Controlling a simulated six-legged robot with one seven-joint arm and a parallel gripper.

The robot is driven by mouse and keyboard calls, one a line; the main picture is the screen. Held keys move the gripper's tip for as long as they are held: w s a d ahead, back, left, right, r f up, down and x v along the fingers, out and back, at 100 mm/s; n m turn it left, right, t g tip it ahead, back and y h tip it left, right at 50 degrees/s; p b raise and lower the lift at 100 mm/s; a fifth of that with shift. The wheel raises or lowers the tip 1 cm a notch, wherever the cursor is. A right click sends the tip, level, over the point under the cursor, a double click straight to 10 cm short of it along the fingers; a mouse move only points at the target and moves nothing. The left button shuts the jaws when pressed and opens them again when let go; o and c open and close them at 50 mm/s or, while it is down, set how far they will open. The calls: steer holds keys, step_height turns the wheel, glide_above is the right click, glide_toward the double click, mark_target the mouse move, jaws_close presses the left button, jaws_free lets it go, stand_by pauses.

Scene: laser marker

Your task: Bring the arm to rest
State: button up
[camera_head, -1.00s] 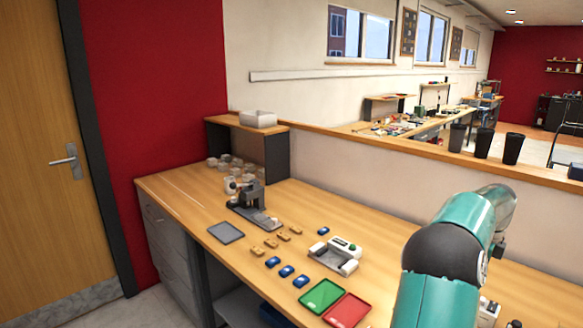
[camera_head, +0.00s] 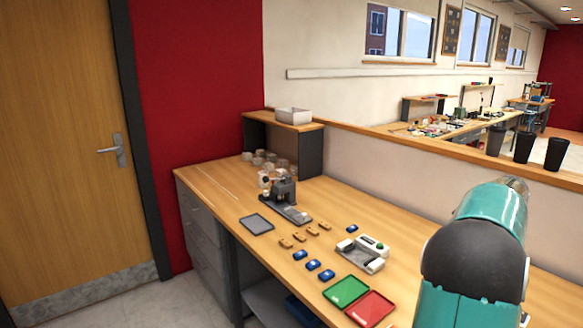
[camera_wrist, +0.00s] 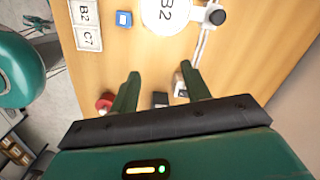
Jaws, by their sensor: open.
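My teal and black arm rises at the right of the head view, in front of the workbench (camera_head: 225,187). My gripper is out of sight in that view. In the wrist view my gripper (camera_wrist: 161,76) is open, its two dark green fingers spread apart with nothing between them. The fingers hang over a wooden surface. A red round thing (camera_wrist: 104,103) is beside the left finger, and small dark and white things lie partly hidden behind the gripper body.
The bench holds a green tray (camera_head: 346,291), a red tray (camera_head: 371,309), a grey-white device (camera_head: 362,253), a dark grey plate (camera_head: 256,224), several blue and tan blocks, and a black stand (camera_head: 285,202). A low wall runs behind.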

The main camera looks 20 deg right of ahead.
steer(key=w+a+r+n+t, duration=0.1)
steer(key=w+a+r+n, duration=0.3)
steer(key=a, duration=0.6)
steer(key=w+a+r+n+t, duration=0.1)
steer(key=a+n, duration=0.4)
steer(key=a, duration=0.5)
steer(key=w+a+r+n, duration=0.25)
steer(key=a+n, duration=0.25)
steer(key=a, duration=0.5)
steer(key=s+a+f+n+t, duration=0.1)
steer(key=s+a+n, duration=0.2)
steer(key=a+n, duration=0.2)
steer(key=s+a+f+n, duration=0.2)
steer(key=a+n, duration=0.3)
steer(key=a, duration=0.5)
steer(key=s+a+f+n+t, duration=0.1)
steer(key=s+a+n, duration=0.4)
steer(key=a, duration=0.3)
steer(key=shift+f+t, duration=0.3)
steer(key=shift+c, duration=1.2)
steer(key=shift+d, duration=0.15)
